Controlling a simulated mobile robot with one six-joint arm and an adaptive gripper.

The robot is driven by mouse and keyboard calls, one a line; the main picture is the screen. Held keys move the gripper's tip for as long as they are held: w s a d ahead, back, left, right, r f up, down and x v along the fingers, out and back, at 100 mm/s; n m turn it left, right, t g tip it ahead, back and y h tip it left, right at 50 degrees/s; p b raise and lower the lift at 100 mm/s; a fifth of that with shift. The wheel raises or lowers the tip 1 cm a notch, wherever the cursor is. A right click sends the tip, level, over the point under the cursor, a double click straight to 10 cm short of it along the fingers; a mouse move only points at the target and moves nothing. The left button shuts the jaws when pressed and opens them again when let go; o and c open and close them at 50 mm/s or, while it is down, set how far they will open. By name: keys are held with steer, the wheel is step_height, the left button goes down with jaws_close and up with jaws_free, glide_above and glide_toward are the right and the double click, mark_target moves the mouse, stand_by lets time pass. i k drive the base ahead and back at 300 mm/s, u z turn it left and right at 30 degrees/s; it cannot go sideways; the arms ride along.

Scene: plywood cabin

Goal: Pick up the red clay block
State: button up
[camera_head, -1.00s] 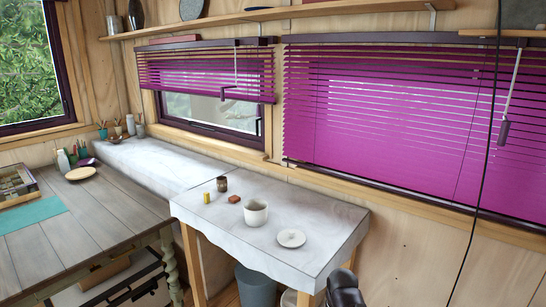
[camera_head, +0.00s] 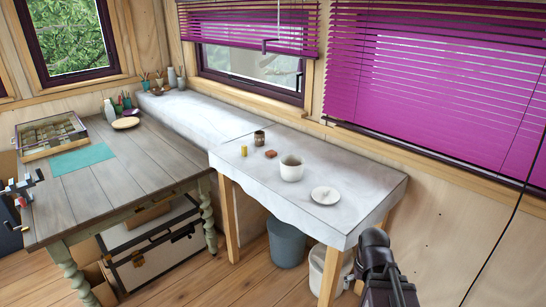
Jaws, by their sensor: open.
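The red clay block (camera_head: 271,154) is a small reddish-brown piece lying on the white-topped counter (camera_head: 345,175). A small yellow cylinder (camera_head: 244,151) stands to its left, a dark brown cup (camera_head: 259,137) just behind it, and a white cup (camera_head: 291,168) to its right and nearer. Nothing touches the block as far as I can see. A dark part of my own arm shows at the lower right, in front of the counter and well away from the block. No gripper fingers can be made out.
A round white dish (camera_head: 325,195) lies near the counter's front right. A grey bucket (camera_head: 286,243) and a white bin (camera_head: 325,270) stand below. A wooden table (camera_head: 110,185) with a teal mat (camera_head: 82,159) is at left. Open floor (camera_head: 215,280) lies in front.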

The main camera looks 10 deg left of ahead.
mark_target(271, 154)
steer(key=u, duration=0.35)
steer(key=i, duration=1)
steer(key=u, duration=0.25)
